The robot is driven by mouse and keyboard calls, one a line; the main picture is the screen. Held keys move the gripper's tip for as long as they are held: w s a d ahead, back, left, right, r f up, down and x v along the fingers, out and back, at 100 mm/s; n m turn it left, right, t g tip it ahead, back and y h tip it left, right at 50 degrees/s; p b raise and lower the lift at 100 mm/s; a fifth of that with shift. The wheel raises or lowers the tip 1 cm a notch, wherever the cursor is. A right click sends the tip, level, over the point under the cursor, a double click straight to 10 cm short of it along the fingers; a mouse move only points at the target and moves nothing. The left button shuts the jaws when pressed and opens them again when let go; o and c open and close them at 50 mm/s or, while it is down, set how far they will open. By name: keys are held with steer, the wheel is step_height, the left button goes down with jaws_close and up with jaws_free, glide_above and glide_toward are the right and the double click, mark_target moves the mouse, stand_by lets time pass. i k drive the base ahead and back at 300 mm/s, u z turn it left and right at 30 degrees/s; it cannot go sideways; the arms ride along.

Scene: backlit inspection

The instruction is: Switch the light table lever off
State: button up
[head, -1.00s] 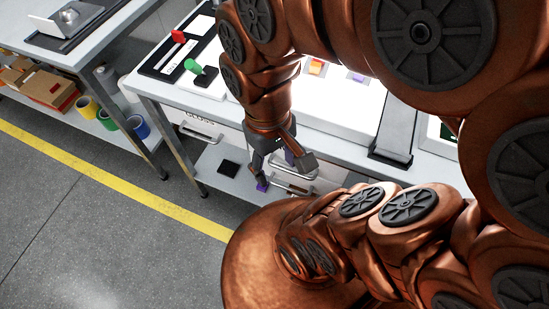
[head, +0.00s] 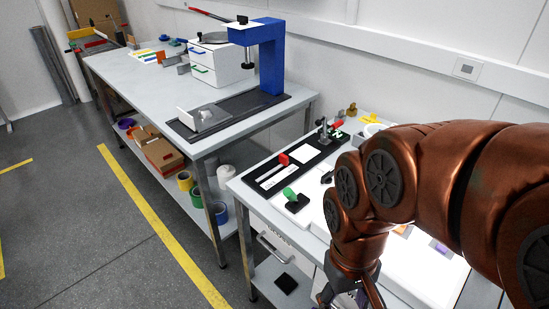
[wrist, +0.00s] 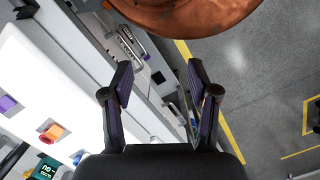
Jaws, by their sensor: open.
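The light table's white glowing panel (head: 420,265) lies on the near bench, partly hidden behind my arm; it also glows at the left of the wrist view (wrist: 50,95). At its far left end, a green-handled lever (head: 290,194) leans on a small black base. A red-handled piece (head: 283,159) stands on a black board behind it. I cannot tell for certain which one switches the light. My gripper (wrist: 160,78) is open and empty, fingers apart beside the bench front. In the head view it is partly cut off at the bottom edge.
Orange (wrist: 52,132) and purple (wrist: 8,103) pieces lie on the glowing panel. Drawers with bar handles (head: 274,247) are under the bench. Another bench (head: 145,80) with a blue stand (head: 270,58) is at the back left. The floor by the yellow line (head: 165,228) is clear.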

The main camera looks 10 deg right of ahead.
mark_target(288, 192)
steer(key=u, duration=0.6)
steer(key=k, duration=0.65)
steer(key=u, duration=0.95)
steer(key=i, duration=1.25)
steer(key=z, duration=0.6)
